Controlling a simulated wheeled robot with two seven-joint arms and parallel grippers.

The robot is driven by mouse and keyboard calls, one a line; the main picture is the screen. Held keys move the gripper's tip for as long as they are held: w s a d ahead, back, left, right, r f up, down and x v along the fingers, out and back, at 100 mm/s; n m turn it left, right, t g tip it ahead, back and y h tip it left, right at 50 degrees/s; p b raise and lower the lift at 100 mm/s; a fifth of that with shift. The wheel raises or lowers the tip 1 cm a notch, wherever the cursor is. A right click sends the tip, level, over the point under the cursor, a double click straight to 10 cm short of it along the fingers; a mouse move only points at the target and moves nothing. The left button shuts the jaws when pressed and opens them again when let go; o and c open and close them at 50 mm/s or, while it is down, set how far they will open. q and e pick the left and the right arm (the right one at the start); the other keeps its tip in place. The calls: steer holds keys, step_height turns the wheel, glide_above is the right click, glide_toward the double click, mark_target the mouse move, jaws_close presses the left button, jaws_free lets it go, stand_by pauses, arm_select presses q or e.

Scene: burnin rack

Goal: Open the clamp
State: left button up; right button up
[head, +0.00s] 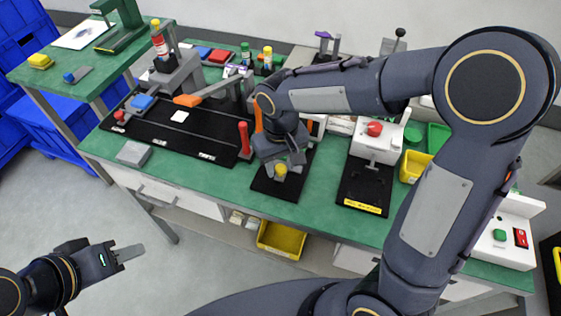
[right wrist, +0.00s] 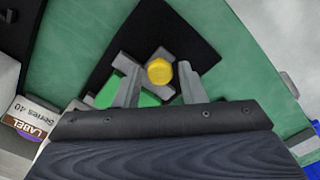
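A black plate (head: 262,187) on the green bench carries a grey part with a yellow knob (head: 281,170). My right gripper (head: 287,158) is above this plate. In the right wrist view its two fingers (right wrist: 158,83) are apart, with the yellow knob (right wrist: 159,71) showing between them near the tips; I cannot tell whether they touch it. A grey cross-shaped part (right wrist: 135,66) and a green piece (right wrist: 148,98) lie under the knob. My right arm hides what stands behind the plate, including most of an orange piece (head: 258,117). My left gripper (head: 132,254) is away from the bench, low at left.
Left of the plate is a long black fixture (head: 160,135) with an orange-handled lever (head: 187,100) and an upright red handle (head: 244,138). To the right stands a white press (head: 378,146) with a red knob. A yellow bin (head: 281,238) is under the bench.

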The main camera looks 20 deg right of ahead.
jaws_close()
steer(key=shift+s+a, duration=0.55)
steer(key=shift+s, duration=0.25)
steer(key=shift+s+a, duration=0.55)
steer(key=shift+s, duration=0.25)
steer(key=shift+o, duration=1.5)
jaws_free()
steer(key=shift+s, duration=0.1)
